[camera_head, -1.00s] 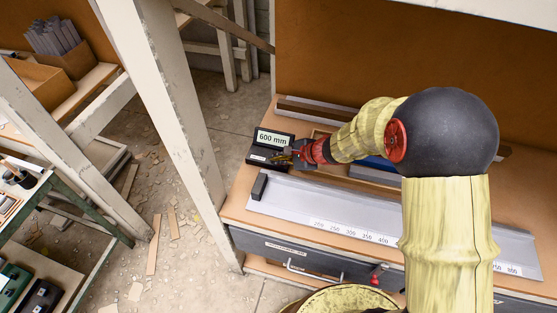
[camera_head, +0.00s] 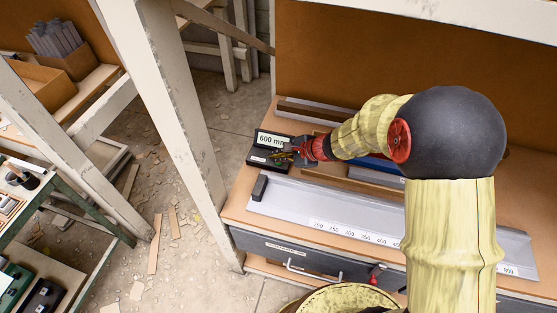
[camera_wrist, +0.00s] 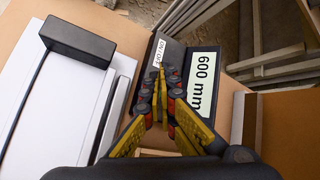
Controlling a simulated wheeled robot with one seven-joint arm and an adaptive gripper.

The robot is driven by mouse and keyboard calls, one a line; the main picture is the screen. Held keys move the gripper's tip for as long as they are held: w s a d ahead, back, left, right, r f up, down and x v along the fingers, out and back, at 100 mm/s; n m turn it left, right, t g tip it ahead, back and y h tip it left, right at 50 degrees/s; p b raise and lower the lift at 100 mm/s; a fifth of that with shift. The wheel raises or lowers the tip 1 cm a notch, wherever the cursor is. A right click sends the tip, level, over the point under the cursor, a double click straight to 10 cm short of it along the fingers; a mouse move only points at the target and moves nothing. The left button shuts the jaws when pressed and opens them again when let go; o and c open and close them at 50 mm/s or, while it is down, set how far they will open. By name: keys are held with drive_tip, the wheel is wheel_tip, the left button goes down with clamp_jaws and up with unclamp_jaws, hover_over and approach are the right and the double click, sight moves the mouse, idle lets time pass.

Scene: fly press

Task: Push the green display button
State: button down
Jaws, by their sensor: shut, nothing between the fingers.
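A black display unit (camera_head: 257,155) stands on the left end of the workbench, its pale green screen (camera_head: 268,139) reading 600 mm. In the wrist view the screen (camera_wrist: 203,80) is right of the fingertips, and a white ON / OFF label (camera_wrist: 158,52) on the unit's lower face lies just beyond them. My gripper (camera_head: 280,156) is shut and empty, its tips over the unit's lower face. In the wrist view my gripper (camera_wrist: 160,72) covers part of that face. I cannot make out a green button; contact with the unit is unclear.
A grey metal ruled channel (camera_head: 350,211) with a black end block (camera_head: 260,187) runs along the bench front. A white post (camera_head: 180,130) rises left of the bench. Metal bars lie behind my arm.

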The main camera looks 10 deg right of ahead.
wheel_tip(320, 180, up, 5)
drive_tip(key=p, duration=0.3)
idle(0.5)
